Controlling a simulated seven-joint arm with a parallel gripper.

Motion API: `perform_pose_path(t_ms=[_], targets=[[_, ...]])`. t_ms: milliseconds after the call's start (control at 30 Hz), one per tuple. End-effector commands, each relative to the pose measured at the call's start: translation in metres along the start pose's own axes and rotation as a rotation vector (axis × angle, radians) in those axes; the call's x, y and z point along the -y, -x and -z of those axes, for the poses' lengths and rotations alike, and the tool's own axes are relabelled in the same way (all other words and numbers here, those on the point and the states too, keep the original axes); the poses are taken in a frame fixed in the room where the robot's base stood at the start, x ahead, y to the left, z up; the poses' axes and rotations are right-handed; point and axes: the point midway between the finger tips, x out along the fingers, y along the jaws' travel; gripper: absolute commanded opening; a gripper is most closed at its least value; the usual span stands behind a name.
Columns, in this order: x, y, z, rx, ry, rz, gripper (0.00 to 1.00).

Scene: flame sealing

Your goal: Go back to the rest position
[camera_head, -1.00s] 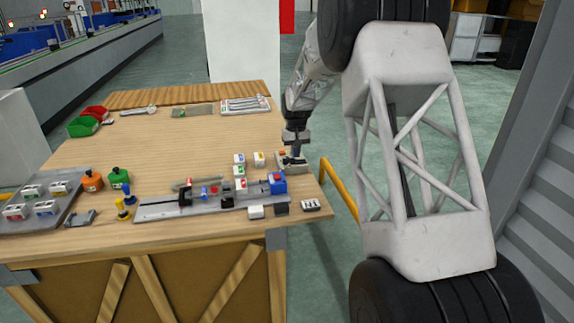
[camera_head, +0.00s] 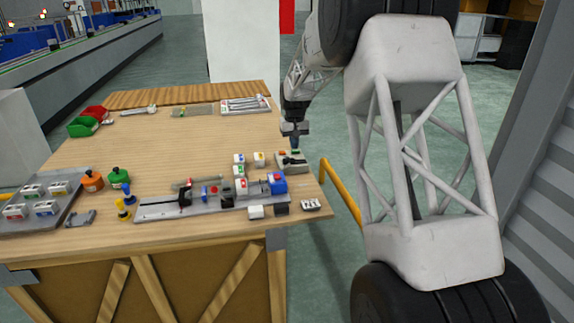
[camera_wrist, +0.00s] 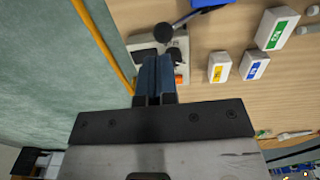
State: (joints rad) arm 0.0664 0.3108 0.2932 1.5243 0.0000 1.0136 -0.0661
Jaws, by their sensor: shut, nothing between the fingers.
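My gripper (camera_head: 295,142) is shut and empty, pointing down above the right edge of the wooden table. Its blue-grey fingers also show together in the wrist view (camera_wrist: 155,75). Just below it stands a small grey device (camera_head: 292,163) with an orange-red part and dark knobs; it shows partly behind the fingers in the wrist view (camera_wrist: 142,48). The fingers appear apart from the device, though the gap is small in the head view.
The wooden table (camera_head: 200,140) holds a long grey fixture (camera_head: 160,210) near the front. Small white blocks (camera_head: 239,159) stand left of the device. A yellow rail (camera_head: 340,190) runs beside the table. Red and green bins (camera_head: 82,127) sit far left.

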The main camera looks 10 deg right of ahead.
Motion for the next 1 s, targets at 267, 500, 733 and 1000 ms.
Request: perform_pose_path(t_ms=[267, 500, 733, 1000], targets=[[0.000, 0.000, 0.000, 0.000, 0.000, 0.000, 0.00], [0.002, 0.010, -0.009, -0.006, 0.000, -0.001, 0.00], [0.007, 0.037, -0.043, -0.021, -0.001, -0.002, 0.00], [0.016, 0.078, -0.105, -0.047, -0.003, -0.004, 0.00]])
